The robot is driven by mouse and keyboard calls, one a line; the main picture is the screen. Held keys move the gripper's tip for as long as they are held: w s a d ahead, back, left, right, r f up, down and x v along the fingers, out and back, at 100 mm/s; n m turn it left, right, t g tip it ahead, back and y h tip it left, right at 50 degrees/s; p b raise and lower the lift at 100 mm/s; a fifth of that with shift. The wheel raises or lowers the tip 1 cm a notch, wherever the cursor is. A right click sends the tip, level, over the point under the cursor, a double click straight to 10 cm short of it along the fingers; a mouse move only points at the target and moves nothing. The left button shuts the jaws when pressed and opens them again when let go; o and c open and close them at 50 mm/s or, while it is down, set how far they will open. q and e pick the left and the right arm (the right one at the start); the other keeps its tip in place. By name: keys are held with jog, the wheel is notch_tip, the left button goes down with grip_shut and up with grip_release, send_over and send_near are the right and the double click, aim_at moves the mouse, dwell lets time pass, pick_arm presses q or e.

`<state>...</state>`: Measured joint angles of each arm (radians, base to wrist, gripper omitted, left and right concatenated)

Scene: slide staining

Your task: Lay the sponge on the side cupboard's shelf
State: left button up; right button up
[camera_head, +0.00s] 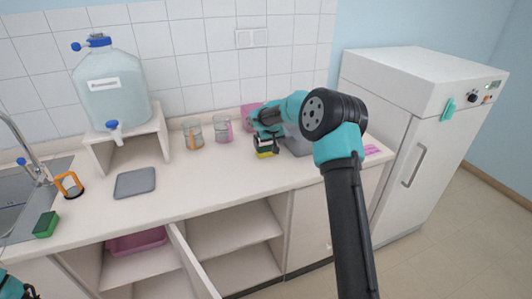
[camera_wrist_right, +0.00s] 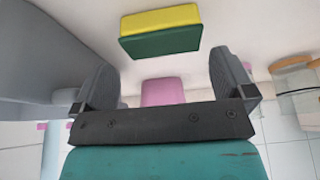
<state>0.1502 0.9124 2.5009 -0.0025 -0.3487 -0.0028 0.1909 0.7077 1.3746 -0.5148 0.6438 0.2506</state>
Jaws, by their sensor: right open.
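A yellow-and-green sponge (camera_head: 266,153) lies on the counter towards the back, just below my right gripper (camera_head: 265,137). In the right wrist view the sponge (camera_wrist_right: 160,32) shows beyond the spread fingers of the right gripper (camera_wrist_right: 163,75), which is open with nothing between its fingers. A second, green sponge (camera_head: 45,224) lies beside the sink at the left.
A grey block (camera_head: 298,141) stands right of the gripper, and a pink item (camera_head: 248,116) behind it. Two glass jars (camera_head: 193,133), a water tank (camera_head: 113,88) on a stand and a grey mat (camera_head: 135,182) are to the left. The middle front counter is clear.

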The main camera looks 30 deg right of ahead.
aim_at(266, 148)
jog(key=shift+x, duration=2.65)
jog(key=shift+s+a, duration=0.15)
jog(key=shift+c, duration=0.2)
jog(key=c, duration=0.6)
jog(key=shift+o, duration=0.2)
jog(key=shift+r, duration=0.15)
jog(key=shift+r, duration=1.5)
jog(key=shift+s+a+r, duration=0.1)
jog(key=shift+s+r, duration=0.05)
jog(key=shift+s, duration=0.05)
jog(key=s+a, duration=0.2)
jog(key=s, duration=0.2)
jog(key=s+a+r, duration=0.1)
jog(key=s+a, duration=0.2)
jog(key=s, duration=0.2)
jog(key=s+a, duration=0.3)
jog(key=s, duration=0.1)
jog(key=shift+s+a+r, duration=0.1)
jog(key=shift+s+r, duration=0.05)
jog(key=shift+r, duration=0.05)
